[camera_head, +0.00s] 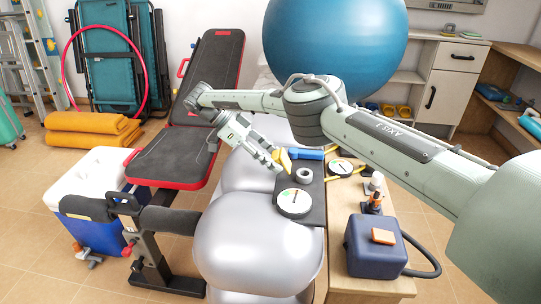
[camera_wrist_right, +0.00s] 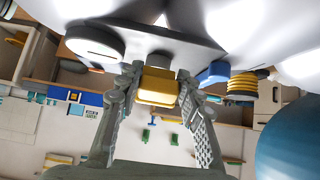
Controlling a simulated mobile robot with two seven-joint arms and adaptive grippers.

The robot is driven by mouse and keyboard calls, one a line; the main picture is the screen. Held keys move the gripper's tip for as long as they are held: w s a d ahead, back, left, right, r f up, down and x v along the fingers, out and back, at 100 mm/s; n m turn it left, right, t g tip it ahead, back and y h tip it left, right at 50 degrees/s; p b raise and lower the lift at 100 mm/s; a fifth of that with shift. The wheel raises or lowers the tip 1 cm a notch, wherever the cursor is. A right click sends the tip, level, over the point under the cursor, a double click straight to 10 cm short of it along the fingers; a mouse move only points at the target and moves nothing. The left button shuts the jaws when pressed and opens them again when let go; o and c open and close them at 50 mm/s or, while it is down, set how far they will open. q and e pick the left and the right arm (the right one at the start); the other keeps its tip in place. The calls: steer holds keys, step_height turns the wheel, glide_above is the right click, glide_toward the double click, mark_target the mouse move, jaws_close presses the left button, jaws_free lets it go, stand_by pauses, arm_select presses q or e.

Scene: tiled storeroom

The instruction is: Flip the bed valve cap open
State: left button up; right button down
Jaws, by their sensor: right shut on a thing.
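The grey inflated bed (camera_head: 258,245) has a dark panel (camera_head: 317,211) on top. On the panel are a white round disc (camera_head: 294,203), a grey ring-shaped valve (camera_head: 304,175) and a yellow piece that looks like the valve cap (camera_head: 285,160). My right gripper (camera_head: 281,161) comes down at a slant to the yellow piece. In the right wrist view the fingers (camera_wrist_right: 158,91) are closed on both sides of the yellow cap (camera_wrist_right: 158,85), just in front of the grey valve (camera_wrist_right: 161,59). The disc (camera_wrist_right: 95,41) shows there too. My left gripper is not in view.
A blue block (camera_head: 308,154) lies beside the valve. A wooden table (camera_head: 345,262) right of the bed carries a dark blue box with a hose (camera_head: 376,246) and a round gauge (camera_head: 342,167). A large blue ball (camera_head: 335,45) stands behind; a padded bench (camera_head: 172,155) is left.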

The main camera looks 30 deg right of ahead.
mark_target(273, 155)
steer(key=shift+f, duration=0.1)
steer(key=c, duration=1)
jaws_free()
steer(key=shift+o, duration=0.2)
step_height(273, 155, up, 10)
steer(key=shift+r, duration=0.1)
